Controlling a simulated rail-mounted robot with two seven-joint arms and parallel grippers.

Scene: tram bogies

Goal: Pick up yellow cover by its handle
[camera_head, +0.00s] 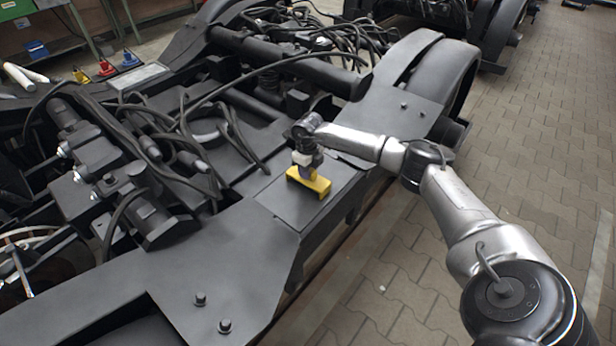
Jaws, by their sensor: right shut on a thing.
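A small yellow bracket-shaped piece (299,190), which I take for the cover's handle or the cover itself, shows at the centre of the head view, over a flat dark plate (333,196) on the bogie frame. My right gripper (308,174) points down onto it from above and is shut on it. The fingertips are small and partly hidden against the yellow piece. I cannot tell whether the piece rests on the plate or is slightly lifted. My left gripper is not in view.
Black cables and hoses (180,125) run over the bogie (240,250) at left and behind. Bolts (212,312) stick up at the front. Small yellow, red (106,68) and blue items stand at the far left. Paved floor (540,150) at right is open.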

